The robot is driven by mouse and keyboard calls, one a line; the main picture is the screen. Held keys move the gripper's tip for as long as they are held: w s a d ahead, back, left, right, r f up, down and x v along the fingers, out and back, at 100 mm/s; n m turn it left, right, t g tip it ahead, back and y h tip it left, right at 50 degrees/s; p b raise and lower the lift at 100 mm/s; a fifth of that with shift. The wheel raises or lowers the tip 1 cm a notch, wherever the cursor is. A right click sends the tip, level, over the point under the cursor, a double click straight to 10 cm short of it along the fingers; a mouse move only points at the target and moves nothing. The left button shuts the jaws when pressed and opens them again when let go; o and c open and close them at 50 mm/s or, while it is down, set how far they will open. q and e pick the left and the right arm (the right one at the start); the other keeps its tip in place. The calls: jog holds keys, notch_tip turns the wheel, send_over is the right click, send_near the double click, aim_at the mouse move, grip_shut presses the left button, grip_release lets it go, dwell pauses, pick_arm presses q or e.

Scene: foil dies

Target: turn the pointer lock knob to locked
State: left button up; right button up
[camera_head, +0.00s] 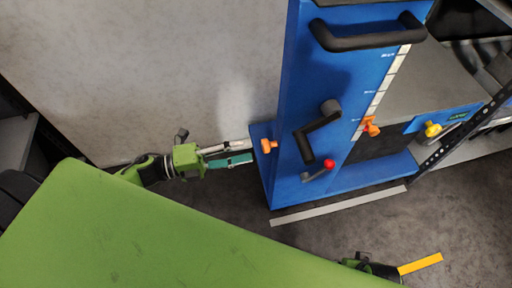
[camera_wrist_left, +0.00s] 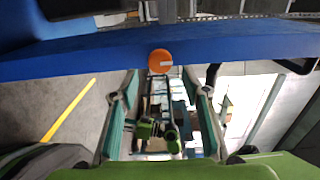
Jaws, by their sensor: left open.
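The likely pointer lock knob is an orange knob (camera_head: 268,146) on the left edge of the blue machine (camera_head: 283,178). In the left wrist view the same knob (camera_wrist_left: 160,61) is round and faces me on the blue panel, with a short pale mark toward its right. My left gripper (camera_head: 249,151) is just left of the knob. Its teal fingers are spread in the left wrist view (camera_wrist_left: 160,79), with the knob centred just beyond the tips. I see no contact. An orange pointer (camera_head: 371,127) sits beside the white scale (camera_head: 388,85).
The blue machine carries a black crank (camera_head: 318,130), a red-tipped lever (camera_head: 328,163) and a black handle (camera_head: 368,35). A yellow knob (camera_head: 432,129) is farther right. A dark rack post (camera_head: 460,130) stands at right. Grey floor (camera_head: 320,228) is open in front.

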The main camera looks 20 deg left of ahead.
pick_arm(q)
jog(key=v, duration=0.7)
dwell(0.3)
